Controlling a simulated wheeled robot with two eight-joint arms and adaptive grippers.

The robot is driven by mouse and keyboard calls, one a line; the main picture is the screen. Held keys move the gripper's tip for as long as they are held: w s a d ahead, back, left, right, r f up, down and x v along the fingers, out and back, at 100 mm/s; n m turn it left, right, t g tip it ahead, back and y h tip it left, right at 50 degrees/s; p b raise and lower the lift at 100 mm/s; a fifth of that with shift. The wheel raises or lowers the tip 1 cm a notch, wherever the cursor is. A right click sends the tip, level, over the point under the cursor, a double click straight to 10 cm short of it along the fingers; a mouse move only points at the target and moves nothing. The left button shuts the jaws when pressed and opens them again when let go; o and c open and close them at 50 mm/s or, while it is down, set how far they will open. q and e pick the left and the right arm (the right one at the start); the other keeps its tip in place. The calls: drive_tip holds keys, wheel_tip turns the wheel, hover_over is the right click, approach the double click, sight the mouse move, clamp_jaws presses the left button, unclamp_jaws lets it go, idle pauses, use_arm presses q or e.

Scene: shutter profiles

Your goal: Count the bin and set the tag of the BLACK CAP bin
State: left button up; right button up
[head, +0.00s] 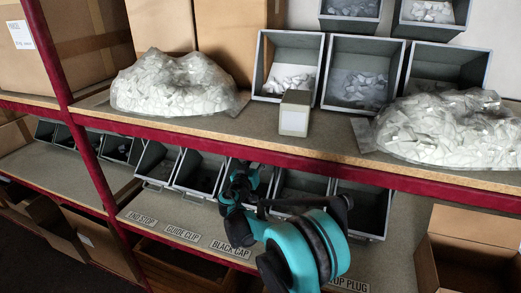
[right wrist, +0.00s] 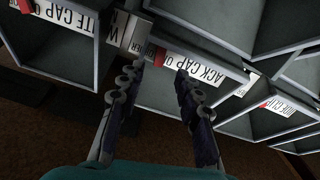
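The BLACK CAP shelf label (head: 231,249) is on the lower shelf in the head view; the bin behind it is mostly hidden by my right arm. A red tag (right wrist: 160,57) shows at the label's edge, beside the left finger. My right gripper (right wrist: 158,78) is open, its fingers apart in front of this bin; I see nothing held. It also shows in the head view (head: 238,190). My left gripper is out of view.
The white cap bin label (right wrist: 65,15) and guide clip bin label (right wrist: 292,108) flank it. A pale lettered plate (right wrist: 135,33) stands close to the left finger. Above, the red shelf edge (head: 200,139) overhangs the lower bins. Bags of white parts (head: 172,85) sit on the upper shelf.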

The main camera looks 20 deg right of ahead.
drive_tip(key=shift+b+x, duration=0.5)
drive_tip(key=shift+x, duration=2.5)
drive_tip(key=shift+s, duration=0.1)
clamp_jaws()
